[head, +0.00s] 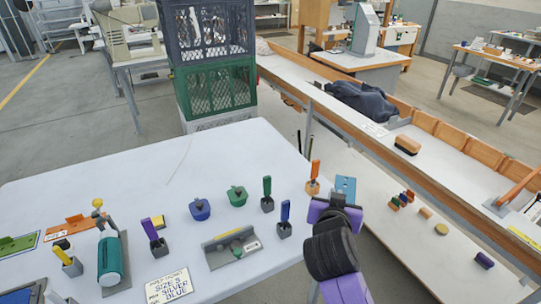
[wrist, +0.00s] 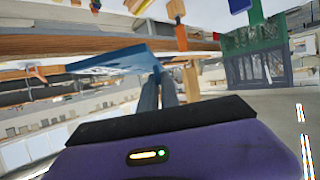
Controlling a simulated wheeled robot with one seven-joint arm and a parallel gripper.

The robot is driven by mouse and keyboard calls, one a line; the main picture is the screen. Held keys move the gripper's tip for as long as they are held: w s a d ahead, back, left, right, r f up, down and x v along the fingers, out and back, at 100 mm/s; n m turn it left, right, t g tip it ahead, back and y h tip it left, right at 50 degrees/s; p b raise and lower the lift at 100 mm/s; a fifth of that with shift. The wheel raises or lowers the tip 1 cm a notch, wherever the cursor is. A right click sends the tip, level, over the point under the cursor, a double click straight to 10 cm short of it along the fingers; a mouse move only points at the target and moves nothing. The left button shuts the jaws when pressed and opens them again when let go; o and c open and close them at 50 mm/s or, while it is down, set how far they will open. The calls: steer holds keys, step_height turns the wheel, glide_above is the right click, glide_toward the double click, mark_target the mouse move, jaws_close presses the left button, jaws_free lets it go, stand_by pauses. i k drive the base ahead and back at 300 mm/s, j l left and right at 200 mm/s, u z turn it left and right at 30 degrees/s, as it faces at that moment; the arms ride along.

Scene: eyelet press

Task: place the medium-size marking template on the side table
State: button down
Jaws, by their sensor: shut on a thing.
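My gripper (head: 343,193) is shut on a flat blue template (head: 346,185) near the right edge of the white table (head: 160,170). In the wrist view the blue template (wrist: 118,61) sticks out to the left from between my fingers (wrist: 158,93). An orange template (head: 72,228) and a green template (head: 18,244) lie flat at the left of the white table. The frames do not clearly show which template is medium-size or which surface is the side table.
A long bench (head: 455,170) runs along the right; a lower white surface (head: 400,235) carries small blocks.

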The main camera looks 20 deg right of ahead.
mark_target(263, 153)
steer(key=i, duration=1.8)
